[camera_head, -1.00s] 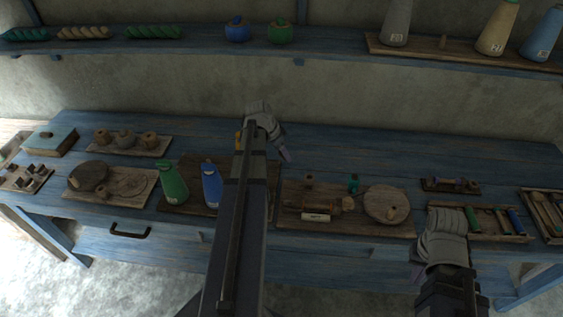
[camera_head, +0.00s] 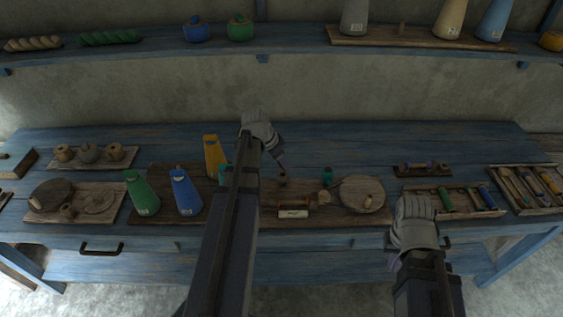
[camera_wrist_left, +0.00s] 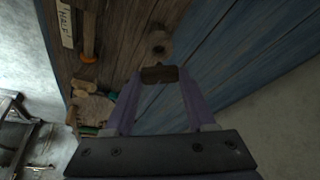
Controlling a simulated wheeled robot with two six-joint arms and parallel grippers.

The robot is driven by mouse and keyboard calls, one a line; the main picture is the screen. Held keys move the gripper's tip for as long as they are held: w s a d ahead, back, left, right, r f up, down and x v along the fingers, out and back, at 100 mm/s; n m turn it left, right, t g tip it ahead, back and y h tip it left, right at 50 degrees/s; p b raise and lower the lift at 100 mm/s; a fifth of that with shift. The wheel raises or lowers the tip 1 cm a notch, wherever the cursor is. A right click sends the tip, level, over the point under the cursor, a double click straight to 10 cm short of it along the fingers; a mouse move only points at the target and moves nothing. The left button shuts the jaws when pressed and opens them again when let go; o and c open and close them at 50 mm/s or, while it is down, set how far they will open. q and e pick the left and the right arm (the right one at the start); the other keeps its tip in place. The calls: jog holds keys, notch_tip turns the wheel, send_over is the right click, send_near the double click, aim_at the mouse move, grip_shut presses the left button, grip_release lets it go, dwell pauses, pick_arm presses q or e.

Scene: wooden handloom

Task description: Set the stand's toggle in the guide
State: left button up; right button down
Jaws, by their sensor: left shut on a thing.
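My left gripper (camera_head: 281,163) is over the middle of the bench. In the left wrist view its purple fingers (camera_wrist_left: 160,76) are shut on a small brown wooden piece, apparently the toggle (camera_wrist_left: 159,74). A round wooden piece with a dark hole, apparently the guide (camera_wrist_left: 159,43), stands on the stand's board (camera_wrist_left: 125,25) just beyond the fingertips. The head view shows this round piece (camera_head: 283,181) just below my left fingertips. I cannot tell whether the toggle touches it. My right gripper (camera_head: 393,262) is low at the bench's front edge, its jaw gap hidden.
On the board are a pale label (camera_head: 293,213), a green spool (camera_head: 327,176) and a round disc (camera_head: 362,194). Green (camera_head: 142,194), blue (camera_head: 185,193) and yellow (camera_head: 214,156) cones stand left of my left arm.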

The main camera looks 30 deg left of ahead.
aim_at(286, 175)
pick_arm(q)
jog(key=shift+f+b, duration=1.55)
jog(key=shift+f, duration=0.25)
jog(key=o, duration=1.4)
jog(key=shift+r, duration=0.1)
jog(key=p+v, duration=0.7)
jog(key=shift+s+r, duration=0.1)
jog(key=shift+r, duration=0.2)
